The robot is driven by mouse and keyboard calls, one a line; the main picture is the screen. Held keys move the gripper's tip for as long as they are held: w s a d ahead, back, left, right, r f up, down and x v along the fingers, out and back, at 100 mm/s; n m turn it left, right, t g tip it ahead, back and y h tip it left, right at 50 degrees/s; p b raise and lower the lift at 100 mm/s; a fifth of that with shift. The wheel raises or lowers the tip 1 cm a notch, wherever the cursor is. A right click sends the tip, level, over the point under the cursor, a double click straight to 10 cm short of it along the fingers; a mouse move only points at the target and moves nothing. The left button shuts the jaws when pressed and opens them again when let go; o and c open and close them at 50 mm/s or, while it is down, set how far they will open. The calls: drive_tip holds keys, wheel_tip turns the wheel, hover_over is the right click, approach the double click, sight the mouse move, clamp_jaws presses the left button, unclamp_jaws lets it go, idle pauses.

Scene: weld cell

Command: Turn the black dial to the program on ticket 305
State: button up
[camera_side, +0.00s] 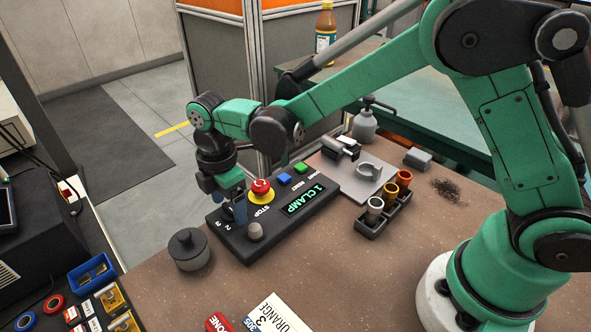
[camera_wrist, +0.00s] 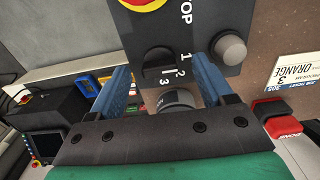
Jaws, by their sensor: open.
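The black dial (camera_wrist: 156,62) sits on the dark control panel (camera_wrist: 212,22), with the numbers 1, 2 and 3 beside it and a pale line on its face. I cannot tell surely which number it points to. The panel's green display (camera_side: 303,200) reads "1 CLAMP". The job ticket 305 (camera_wrist: 296,70) shows program 3 and ORANGE; it also lies at the front in the side view (camera_side: 277,314). My gripper (camera_side: 231,207) is open over the panel, its blue fingers on either side of the dial in the wrist view. Contact with the dial is hidden.
A red stop button (camera_side: 261,188), blue and green buttons and a grey knob (camera_side: 255,231) are close by on the panel. A dark lidded pot (camera_side: 188,249) stands just left. A rack of cups (camera_side: 383,213) is at right. The front bench is mostly clear.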

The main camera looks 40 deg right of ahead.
clamp_jaws()
drive_tip(key=shift+m, duration=0.4)
drive_tip(key=m, duration=0.3)
drive_tip(key=shift+m, duration=0.3)
drive_tip(key=m, duration=0.4)
drive_tip(key=shift+m, duration=0.3)
drive_tip(key=m, duration=0.8)
drive_tip(key=shift+m, duration=0.6)
